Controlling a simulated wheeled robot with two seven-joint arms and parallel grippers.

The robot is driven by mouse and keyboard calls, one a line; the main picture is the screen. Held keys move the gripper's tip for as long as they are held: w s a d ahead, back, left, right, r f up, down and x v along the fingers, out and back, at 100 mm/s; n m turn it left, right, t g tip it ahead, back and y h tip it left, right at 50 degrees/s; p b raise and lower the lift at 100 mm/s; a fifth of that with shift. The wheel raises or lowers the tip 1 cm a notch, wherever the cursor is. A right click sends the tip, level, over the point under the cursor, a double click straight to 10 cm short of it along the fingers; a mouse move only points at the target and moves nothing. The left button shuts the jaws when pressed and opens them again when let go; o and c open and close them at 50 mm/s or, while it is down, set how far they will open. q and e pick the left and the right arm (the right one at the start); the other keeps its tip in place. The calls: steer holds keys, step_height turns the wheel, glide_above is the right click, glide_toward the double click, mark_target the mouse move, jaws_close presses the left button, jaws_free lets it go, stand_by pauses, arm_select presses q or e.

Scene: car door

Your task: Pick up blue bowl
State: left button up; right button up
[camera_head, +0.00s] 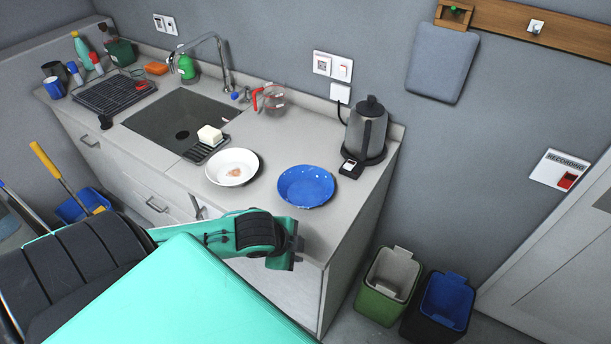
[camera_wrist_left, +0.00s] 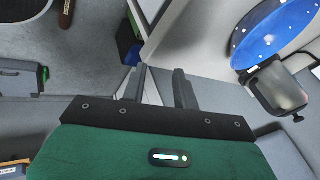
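The blue bowl (camera_head: 306,187) is shallow, with pale specks. It sits upright on the grey counter between a white bowl and the kettle. In the left wrist view the blue bowl (camera_wrist_left: 272,30) is at the upper right, partly cut off by the frame and partly behind the kettle. My left gripper (camera_head: 293,244) is near the counter's front edge, below the bowl in the head picture and apart from it. In the left wrist view the left gripper's two fingers (camera_wrist_left: 161,82) stand apart with nothing between them. My right gripper is not in view.
The kettle (camera_head: 366,129) stands right of the bowl on its base. A white bowl (camera_head: 232,167) with something in it is to the left, beside the sink (camera_head: 180,122). Two bins (camera_head: 391,280) stand on the floor right of the counter. Bare counter (camera_head: 318,232) lies in front of the blue bowl.

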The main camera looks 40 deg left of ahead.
mark_target(287, 200)
arm_select(q)
steer(key=w+a+r+m+y, duration=0.1)
steer(key=w+a+r+m, duration=0.15)
steer(key=a, duration=0.45)
steer(key=w+a+r+m, duration=0.2)
steer(key=w+a+r, duration=0.15)
steer(key=a, duration=0.25)
steer(key=x, duration=0.2)
steer(key=p+x, duration=0.1)
steer(key=x, duration=0.4)
steer(key=shift+w+a+f+p, duration=0.2)
steer(key=shift+w+a+p, duration=0.05)
steer(key=shift+w+p, duration=0.15)
steer(key=shift+w+f+p, duration=0.4)
steer(key=shift+f+p, duration=0.2)
steer(key=p+x, duration=0.1)
steer(key=x, duration=0.2)
steer(key=shift+a, duration=0.15)
steer(key=shift+w+f, duration=0.2)
steer(key=shift+f, duration=0.15)
jaws_close()
